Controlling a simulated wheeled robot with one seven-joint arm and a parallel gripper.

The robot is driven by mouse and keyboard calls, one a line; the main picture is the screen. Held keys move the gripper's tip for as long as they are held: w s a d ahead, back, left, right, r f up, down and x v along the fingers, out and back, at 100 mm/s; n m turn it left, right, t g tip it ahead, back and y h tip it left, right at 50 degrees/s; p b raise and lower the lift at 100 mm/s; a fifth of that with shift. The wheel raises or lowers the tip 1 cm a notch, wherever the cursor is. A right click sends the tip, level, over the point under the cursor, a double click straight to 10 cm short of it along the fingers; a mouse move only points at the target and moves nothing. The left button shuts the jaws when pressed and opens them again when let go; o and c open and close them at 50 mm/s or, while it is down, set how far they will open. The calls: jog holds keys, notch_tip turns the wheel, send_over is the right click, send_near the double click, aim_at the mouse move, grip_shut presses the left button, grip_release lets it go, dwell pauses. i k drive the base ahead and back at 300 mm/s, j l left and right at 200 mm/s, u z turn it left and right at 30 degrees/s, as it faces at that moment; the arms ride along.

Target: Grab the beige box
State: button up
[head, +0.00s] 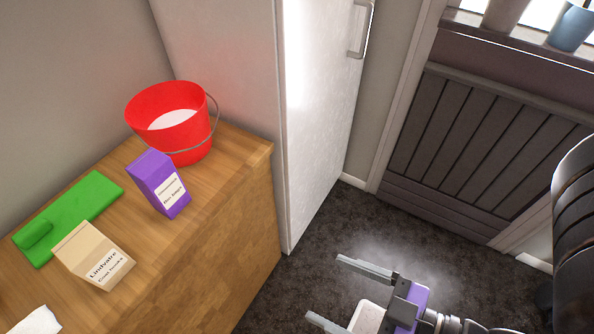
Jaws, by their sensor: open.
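The beige box (95,255) stands on the wooden counter at the lower left of the head view. It has a white label with dark print on the side facing me. My gripper (339,290) is at the lower middle right, over the dark floor and to the right of the counter. Its two fingers are apart with nothing between them. It is well away from the box.
A purple box (159,184) and a red bucket (172,122) stand behind the beige box on the wooden counter (225,190). A green item (85,204) lies just behind it. A white object (36,321) is at the lower left. A white cabinet (318,110) rises beyond the counter.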

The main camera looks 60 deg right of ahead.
aim_at(88, 254)
jog(key=i+l, duration=0.3)
jog(key=i+l+u, duration=0.1)
jog(key=u, duration=1.55)
